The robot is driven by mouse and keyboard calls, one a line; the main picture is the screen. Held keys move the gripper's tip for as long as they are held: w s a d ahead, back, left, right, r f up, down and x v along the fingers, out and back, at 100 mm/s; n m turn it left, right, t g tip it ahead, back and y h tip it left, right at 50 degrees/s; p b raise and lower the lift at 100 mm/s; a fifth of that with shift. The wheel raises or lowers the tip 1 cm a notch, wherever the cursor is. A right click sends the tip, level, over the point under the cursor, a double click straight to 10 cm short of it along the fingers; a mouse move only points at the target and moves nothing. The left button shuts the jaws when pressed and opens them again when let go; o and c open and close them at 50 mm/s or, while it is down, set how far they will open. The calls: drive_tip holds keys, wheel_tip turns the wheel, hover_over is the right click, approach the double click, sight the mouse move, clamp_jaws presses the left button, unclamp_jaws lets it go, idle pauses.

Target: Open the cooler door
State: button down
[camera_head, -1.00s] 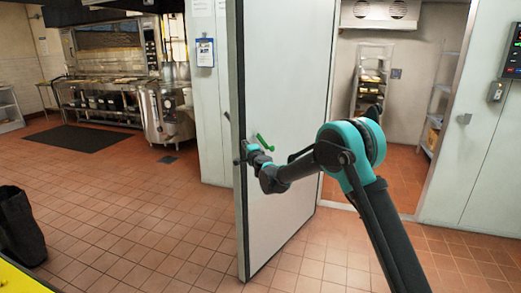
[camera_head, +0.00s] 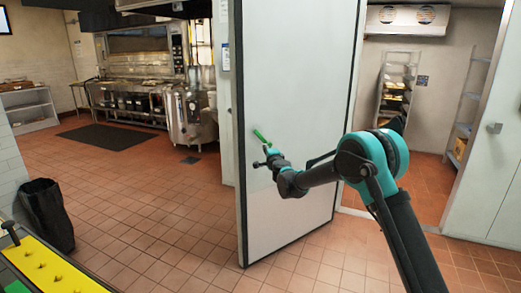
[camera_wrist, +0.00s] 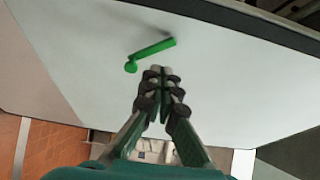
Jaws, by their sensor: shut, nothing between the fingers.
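The cooler door (camera_head: 295,90) stands swung open as a tall white panel with a dark edge, beside the open cooler doorway (camera_head: 420,110). A green handle (camera_head: 262,136) sits on the door face towards me; it also shows in the wrist view (camera_wrist: 152,53). My gripper (camera_head: 266,158) is in front of this face, near the door's left edge and just below the handle. In the wrist view my gripper's fingertips (camera_wrist: 157,72) are together and empty, close to the handle. I cannot tell whether they touch the door.
Inside the cooler are a rack (camera_head: 396,90) and shelves (camera_head: 466,120) along the right. A black bin (camera_head: 47,215) and a yellow-topped surface (camera_head: 50,270) are at lower left. A steel kettle (camera_head: 190,115) stands at the back. Tiled floor (camera_head: 150,210) left of the door is clear.

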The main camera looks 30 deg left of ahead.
drive_tip(key=s+d, duration=0.3)
drive_tip(key=s, duration=0.6)
drive_tip(key=shift+s+d, duration=0.15)
drive_tip(key=shift+d, duration=0.25)
